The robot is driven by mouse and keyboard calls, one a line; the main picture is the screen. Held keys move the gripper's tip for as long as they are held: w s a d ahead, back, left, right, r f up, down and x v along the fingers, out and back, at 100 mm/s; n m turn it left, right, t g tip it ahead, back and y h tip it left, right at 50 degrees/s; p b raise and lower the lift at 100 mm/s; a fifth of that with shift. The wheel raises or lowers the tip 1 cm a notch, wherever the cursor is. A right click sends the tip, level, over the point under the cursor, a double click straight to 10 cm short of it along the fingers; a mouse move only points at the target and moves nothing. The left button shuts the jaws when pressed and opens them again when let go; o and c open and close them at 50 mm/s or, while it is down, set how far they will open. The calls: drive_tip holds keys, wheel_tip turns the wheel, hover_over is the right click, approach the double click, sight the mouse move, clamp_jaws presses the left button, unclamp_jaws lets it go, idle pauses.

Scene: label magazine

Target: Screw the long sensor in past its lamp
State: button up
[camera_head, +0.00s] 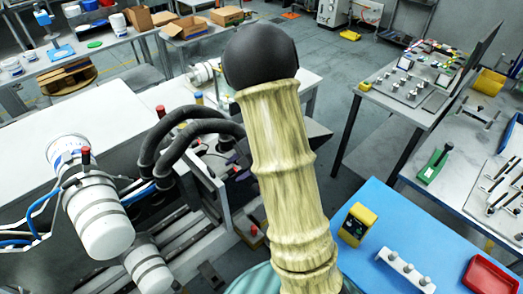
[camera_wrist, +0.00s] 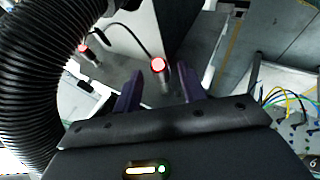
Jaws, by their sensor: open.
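In the wrist view, my gripper (camera_wrist: 160,90) is open, with its two dark purple fingers spread apart. A sensor with a lit red lamp (camera_wrist: 158,64) shows between the fingers in the picture; its body runs down between them. I cannot tell whether a finger touches it. A second sensor with a red lamp (camera_wrist: 82,48) stands up and to the left, near a black cable. I cannot tell which of the two is the long one.
A black ribbed hose (camera_wrist: 35,80) runs close along the left of the wrist view. In the head view, the machine has black hoses (camera_head: 170,140) and a white cylinder (camera_head: 100,220). A blue table (camera_head: 390,225) at right holds a yellow device (camera_head: 357,224) and a red tray (camera_head: 489,276).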

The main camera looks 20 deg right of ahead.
drive_tip(key=v, duration=1.4)
drive_tip(key=shift+r+b, duration=0.15)
drive_tip(key=shift+b, duration=0.2)
drive_tip(key=w+m+t+h+b, duration=0.2)
drive_tip(key=w+m+t+h, duration=0.4)
drive_tip(key=m, duration=0.5)
drive_tip(key=s+a+f+m+g+b, duration=0.1)
drive_tip(key=s+a+f+m+g, duration=0.3)
drive_tip(key=s+m, duration=0.2)
drive_tip(key=s+a+f+m+g+b, duration=0.1)
drive_tip(key=s+a+f+m+g, duration=0.3)
drive_tip(key=s, duration=0.4)
drive_tip(key=shift+s+a+f+m+h+b, duration=0.35)
drive_tip(key=shift+a+f+m, duration=0.3)
drive_tip(key=shift+m, duration=0.35)
drive_tip(key=shift+c, duration=0.5)
drive_tip(key=shift+f, duration=0.1)
